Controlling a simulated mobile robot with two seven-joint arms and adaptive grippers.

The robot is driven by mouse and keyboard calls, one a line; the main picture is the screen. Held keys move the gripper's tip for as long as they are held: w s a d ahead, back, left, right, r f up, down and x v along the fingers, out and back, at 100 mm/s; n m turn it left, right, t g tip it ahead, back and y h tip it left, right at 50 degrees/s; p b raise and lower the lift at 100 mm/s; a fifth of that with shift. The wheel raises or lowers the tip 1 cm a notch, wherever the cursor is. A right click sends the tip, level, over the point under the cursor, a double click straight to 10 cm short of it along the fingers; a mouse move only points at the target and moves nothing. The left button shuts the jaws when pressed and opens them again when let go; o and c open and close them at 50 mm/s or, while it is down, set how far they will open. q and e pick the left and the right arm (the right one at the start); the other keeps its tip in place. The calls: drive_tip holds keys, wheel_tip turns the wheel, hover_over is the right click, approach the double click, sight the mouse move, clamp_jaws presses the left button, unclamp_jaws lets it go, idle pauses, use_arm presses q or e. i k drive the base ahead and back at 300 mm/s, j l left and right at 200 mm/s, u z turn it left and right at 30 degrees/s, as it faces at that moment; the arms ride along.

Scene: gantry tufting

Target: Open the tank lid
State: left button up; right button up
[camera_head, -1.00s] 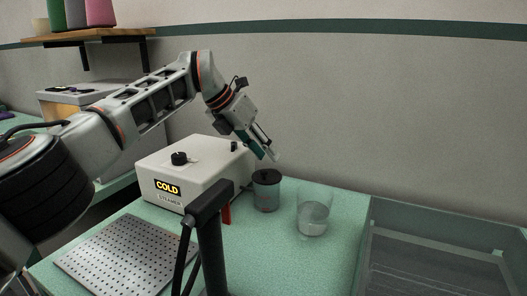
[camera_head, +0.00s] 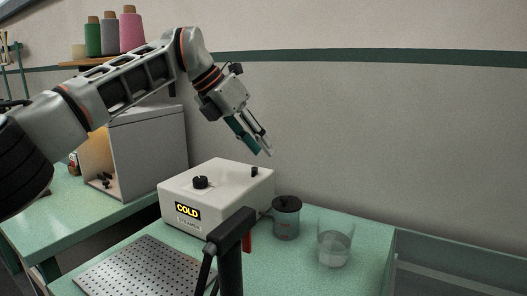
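The tank (camera_head: 286,222) is a small dark see-through jar beside the steamer on the green table. Its black lid (camera_head: 287,203) sits on top, with a small knob. My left gripper (camera_head: 263,151) points down and to the right, above and a little left of the lid, apart from it. Its fingers show a narrow gap and nothing between them. The white steamer (camera_head: 225,195) has a black dial and a "COLD" sign. My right gripper is not in view.
A clear glass with water (camera_head: 335,244) stands right of the tank. A black handle on a post (camera_head: 232,232) rises in front of the steamer. A perforated metal plate (camera_head: 143,268) lies front left. A grey open-fronted box (camera_head: 148,150) stands behind left.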

sight(285, 204)
drive_tip(key=k+j, duration=0.1)
drive_tip(key=j, duration=0.35)
drive_tip(key=k+j, duration=0.1)
drive_tip(key=j, duration=0.4)
drive_tip(key=k+j, duration=0.15)
drive_tip(key=j, duration=0.3)
